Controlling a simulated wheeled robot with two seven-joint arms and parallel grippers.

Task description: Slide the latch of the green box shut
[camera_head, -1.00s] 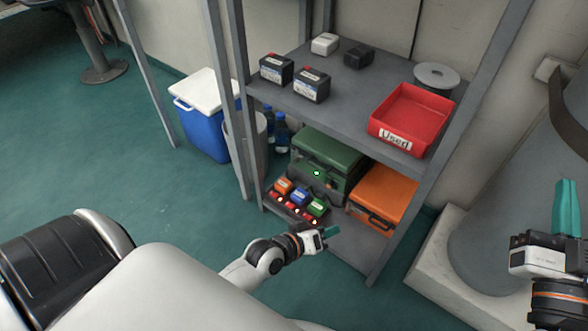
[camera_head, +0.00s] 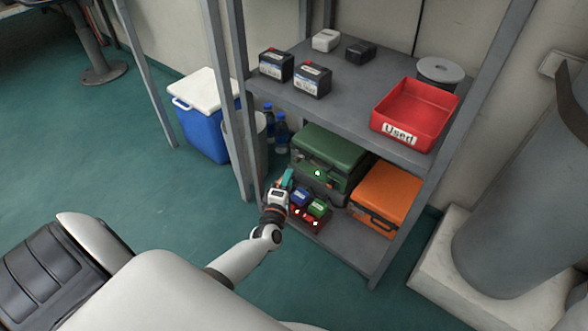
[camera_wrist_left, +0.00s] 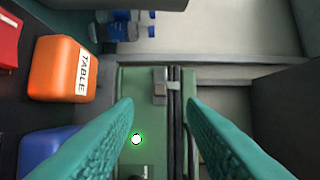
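The green box (camera_head: 327,152) lies on the lower shelf, its front facing me; a small round light with a green ring shows on it. In the left wrist view its green front (camera_wrist_left: 135,105) fills the middle. A grey latch (camera_wrist_left: 160,86) sits there beside the dark lid seam, with a pale piece across the seam next to it. My left gripper (camera_head: 287,180) is in front of the box's left part. In the wrist view its teal fingers (camera_wrist_left: 160,104) are open and apart, with the box front between them and nothing held. My right gripper is out of view.
Small blue (camera_head: 301,196) and green (camera_head: 318,207) blocks stand close below the box; an orange block marked TABLE (camera_wrist_left: 60,68) shows in the wrist view. An orange case (camera_head: 385,198) is at the right. The upper shelf (camera_head: 345,103) overhangs, and a post (camera_head: 240,110) stands left.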

